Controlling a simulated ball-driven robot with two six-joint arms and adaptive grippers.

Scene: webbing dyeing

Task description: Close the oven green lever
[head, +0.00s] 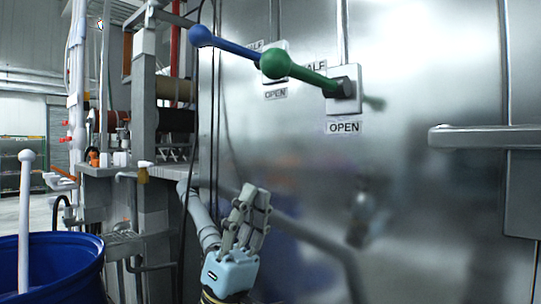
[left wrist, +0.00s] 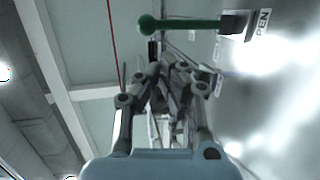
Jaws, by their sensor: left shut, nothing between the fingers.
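The green lever (head: 302,74) has a round ball end and a shaft running right to a dark pivot on a square plate on the steel oven front. It points left and slightly up. An OPEN label (head: 344,127) sits below the pivot and a partly covered HALF label above it. My left gripper (head: 256,197) is below the lever, apart from it, with its fingers shut, pointing up and empty. The left wrist view shows the green lever (left wrist: 188,24) beyond the fingertips (left wrist: 170,72). My right gripper is not in view.
A blue lever (head: 228,45) sticks out left, its shaft passing behind the green ball. A metal door handle (head: 485,137) juts out at the right. A blue drum (head: 55,262) stands at lower left, beside a frame with spools. The steel front below the green lever is clear.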

